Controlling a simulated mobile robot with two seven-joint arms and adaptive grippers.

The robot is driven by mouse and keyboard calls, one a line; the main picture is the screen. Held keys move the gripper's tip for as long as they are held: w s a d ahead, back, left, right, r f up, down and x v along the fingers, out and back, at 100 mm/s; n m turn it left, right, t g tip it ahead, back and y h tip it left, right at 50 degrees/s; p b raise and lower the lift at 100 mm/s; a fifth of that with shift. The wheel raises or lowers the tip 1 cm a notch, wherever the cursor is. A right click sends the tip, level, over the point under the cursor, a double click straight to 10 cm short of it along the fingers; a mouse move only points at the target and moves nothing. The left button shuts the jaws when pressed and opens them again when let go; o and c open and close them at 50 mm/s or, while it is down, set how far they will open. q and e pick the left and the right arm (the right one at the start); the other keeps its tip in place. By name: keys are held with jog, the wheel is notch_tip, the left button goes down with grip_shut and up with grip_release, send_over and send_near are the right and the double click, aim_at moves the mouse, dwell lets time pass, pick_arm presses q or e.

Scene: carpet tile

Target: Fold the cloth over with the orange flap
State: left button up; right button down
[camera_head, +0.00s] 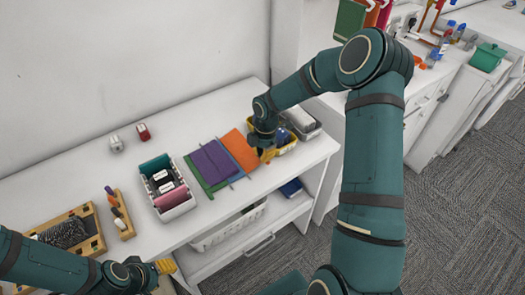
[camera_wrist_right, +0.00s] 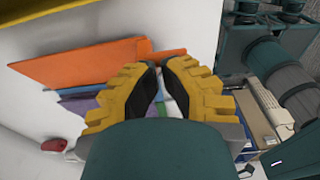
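The cloth lies flat on the white table in the head view, with green, purple (camera_head: 213,163), blue and orange bands. The orange flap (camera_head: 239,151) is its right-hand part. In the right wrist view the orange flap (camera_wrist_right: 85,63) lies just beyond and left of the fingertips, with blue and purple parts below it. My right gripper (camera_head: 266,152) is at the flap's right edge; its yellow fingers (camera_wrist_right: 162,68) stand slightly apart with nothing seen between them. Whether they touch the cloth is unclear. My left gripper (camera_head: 164,267) is at the table's front, away from the cloth; its finger gap is unclear.
A white caddy (camera_head: 174,205) stands left of the cloth. A wooden tray (camera_head: 92,245) and a marker block (camera_head: 122,222) are further left. The table behind the cloth is clear.

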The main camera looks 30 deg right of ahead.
jog(key=shift+d+f, duration=0.7)
jog(key=shift+b, duration=0.3)
